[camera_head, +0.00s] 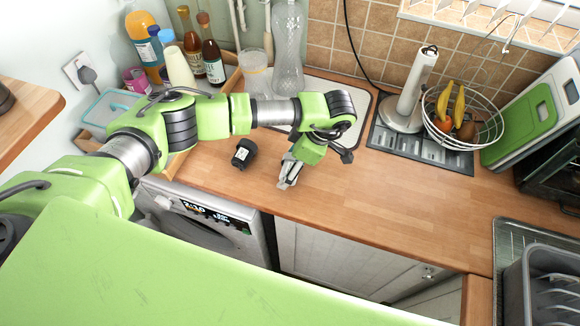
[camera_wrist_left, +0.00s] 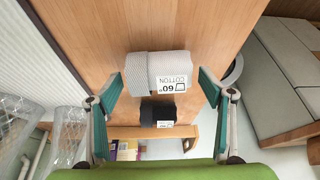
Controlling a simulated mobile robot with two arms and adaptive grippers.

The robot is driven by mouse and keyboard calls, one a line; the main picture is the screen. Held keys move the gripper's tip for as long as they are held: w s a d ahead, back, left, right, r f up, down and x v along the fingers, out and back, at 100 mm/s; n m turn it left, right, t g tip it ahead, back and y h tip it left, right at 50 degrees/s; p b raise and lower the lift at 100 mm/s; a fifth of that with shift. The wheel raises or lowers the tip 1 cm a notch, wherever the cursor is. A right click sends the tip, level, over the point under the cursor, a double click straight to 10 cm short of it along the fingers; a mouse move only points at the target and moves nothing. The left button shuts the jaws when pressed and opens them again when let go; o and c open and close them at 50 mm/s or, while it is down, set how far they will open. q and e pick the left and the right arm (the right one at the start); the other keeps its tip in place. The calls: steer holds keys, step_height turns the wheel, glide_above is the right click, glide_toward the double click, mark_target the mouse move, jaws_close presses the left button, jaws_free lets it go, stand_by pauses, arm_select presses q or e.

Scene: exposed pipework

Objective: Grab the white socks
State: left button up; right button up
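The white socks (camera_wrist_left: 146,72), a pale grey-white roll with a "60° COTTON" label, lie on the wooden worktop in the left wrist view. My left gripper (camera_wrist_left: 161,76) is open, with one teal-padded finger on each side of the roll. Gaps show between the pads and the socks, and I cannot tell the height above the worktop. In the head view my left gripper (camera_head: 287,181) points down at the worktop, and I cannot make out the white socks there; the gripper seems to hide them. My right gripper is not in view.
A black rolled pair of socks (camera_head: 243,153) lies left of the gripper; it also shows in the left wrist view (camera_wrist_left: 157,113). A wooden tray with bottles stands at the back left. A paper towel holder (camera_head: 411,97) and fruit basket (camera_head: 481,139) stand right. The worktop between is clear.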

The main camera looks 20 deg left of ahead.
arm_select(q)
steer(key=c, duration=1)
steer(key=shift+c, duration=0.2)
